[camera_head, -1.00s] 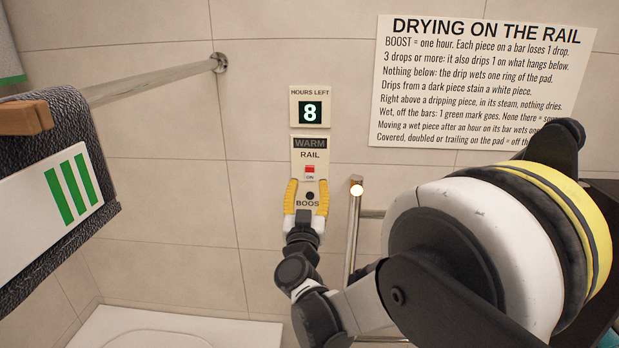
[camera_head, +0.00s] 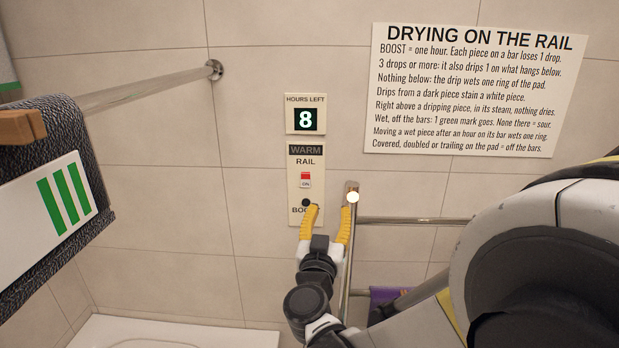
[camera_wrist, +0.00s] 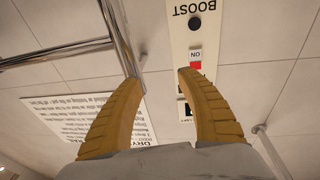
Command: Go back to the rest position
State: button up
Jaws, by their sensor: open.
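My gripper (camera_head: 326,214) is open and empty, its two yellow fingers pointing up near the lower end of the wall control panel (camera_head: 306,180). In the head view the left finger overlaps part of the BOOST lettering, and the right finger lies close to the rail's upright post. The panel carries a dark round button (camera_head: 306,203) and a red switch (camera_head: 305,177) marked ON. In the wrist view the open fingers (camera_wrist: 158,75) also show with the panel beyond them, upside down. Whether a finger touches the panel cannot be told.
A metal rail (camera_head: 415,220) with bars stands right of the panel, with purple cloth (camera_head: 383,294) lower down. A dark cloth (camera_head: 65,130) with a green-striped white label hangs at left near a wall bar (camera_head: 150,86). The hours display (camera_head: 305,119) reads 8. A sign (camera_head: 470,90) hangs above.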

jog(key=s+d+f+m+g+h, duration=0.15)
jog(key=s+d+g, duration=0.3)
jog(key=d, duration=0.45)
jog(key=s+d+f+g+h, duration=0.1)
jog(key=s+d+f+g, duration=0.15)
jog(key=s+d, duration=0.45)
jog(key=s+f+n+g+y, duration=0.1)
jog(key=s+f+g+y, duration=0.1)
jog(key=s, duration=0.6)
jog(key=s+f+n+g+y, duration=0.2)
jog(key=s+f+g+y, duration=0.1)
jog(key=s, duration=0.5)
jog(key=shift+s+f, duration=0.15)
jog(key=shift+f, duration=0.25)
